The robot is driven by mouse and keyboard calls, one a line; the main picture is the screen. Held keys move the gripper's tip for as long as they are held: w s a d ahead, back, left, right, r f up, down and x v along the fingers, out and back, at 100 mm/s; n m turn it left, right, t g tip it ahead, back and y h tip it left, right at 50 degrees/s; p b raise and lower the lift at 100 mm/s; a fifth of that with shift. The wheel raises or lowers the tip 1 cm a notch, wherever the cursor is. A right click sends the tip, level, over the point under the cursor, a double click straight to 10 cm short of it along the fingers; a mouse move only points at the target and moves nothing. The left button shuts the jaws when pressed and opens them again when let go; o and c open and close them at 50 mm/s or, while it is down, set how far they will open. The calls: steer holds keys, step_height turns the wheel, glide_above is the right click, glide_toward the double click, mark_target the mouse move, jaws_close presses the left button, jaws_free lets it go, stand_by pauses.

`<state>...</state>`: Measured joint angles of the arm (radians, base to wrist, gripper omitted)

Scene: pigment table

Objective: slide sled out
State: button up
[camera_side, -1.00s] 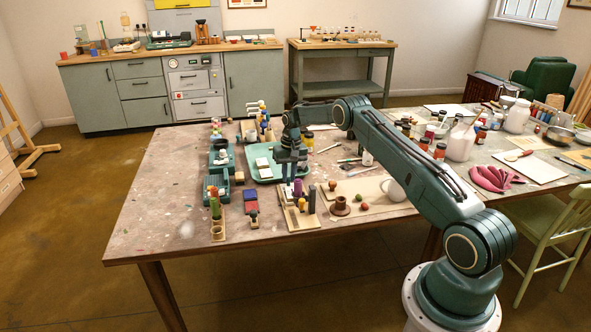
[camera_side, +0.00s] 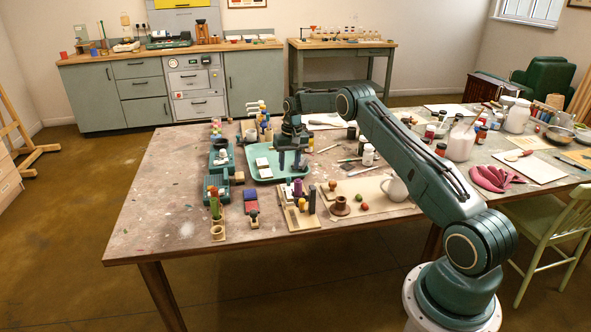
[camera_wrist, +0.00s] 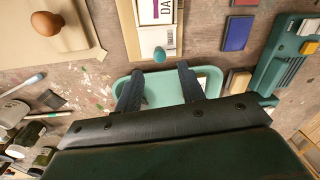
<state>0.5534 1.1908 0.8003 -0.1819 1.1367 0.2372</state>
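The sled is most likely the pale piece with a white card and dark lettering (camera_wrist: 158,36), set in a wooden frame; I cannot tell how far in it sits. A teal knob (camera_wrist: 159,54) is at its end nearest my gripper. My gripper (camera_wrist: 159,76) is open and empty, its two dark fingers spread over the mint-green tray. The knob lies just past the fingertips, roughly centred between them. In the side view, my gripper (camera_side: 292,162) hangs above the tray's right part, behind the wooden frame (camera_side: 291,222). Small blocks and cylinders there hide the sled.
The mint-green tray (camera_side: 262,177) lies under my gripper. A blue pad (camera_wrist: 237,33) is right of the frame, with a teal rack (camera_wrist: 282,55) beyond. A brown ball (camera_wrist: 47,23) rests on a tan sheet (camera_wrist: 75,35) at left. Jars (camera_side: 368,154) stand right of the tray.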

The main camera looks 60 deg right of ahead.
step_height(320, 180, up, 10)
steer(key=shift+s+d+f, duration=0.25)
steer(key=shift+d, duration=0.05)
steer(key=shift+r, duration=0.15)
steer(key=s+a+r+n+t, duration=0.1)
steer(key=s+a+r+n, duration=0.1)
steer(key=s+a+r, duration=0.65)
steer(key=s+a+r+n+t, duration=0.1)
steer(key=s+a+r+t, duration=0.15)
steer(key=a+r, duration=1.1)
steer(key=s+a+r+n, duration=0.1)
steer(key=s+a, duration=0.2)
steer(key=s, duration=0.3)
steer(key=s+a+r+n, duration=0.1)
steer(key=s+a, duration=0.3)
steer(key=s, duration=0.3)
steer(key=s+a+f+n+t, duration=0.1)
steer(key=s+f, duration=0.2)
steer(key=s, duration=0.4)
steer(key=s+a+f+n, duration=0.1)
steer(key=s+a+f, duration=0.1)
steer(key=s, duration=0.5)
steer(key=shift+s+a+f+t+h, duration=0.15)
steer(key=shift+a+f+t+h, duration=0.15)
steer(key=shift+f, duration=0.3)
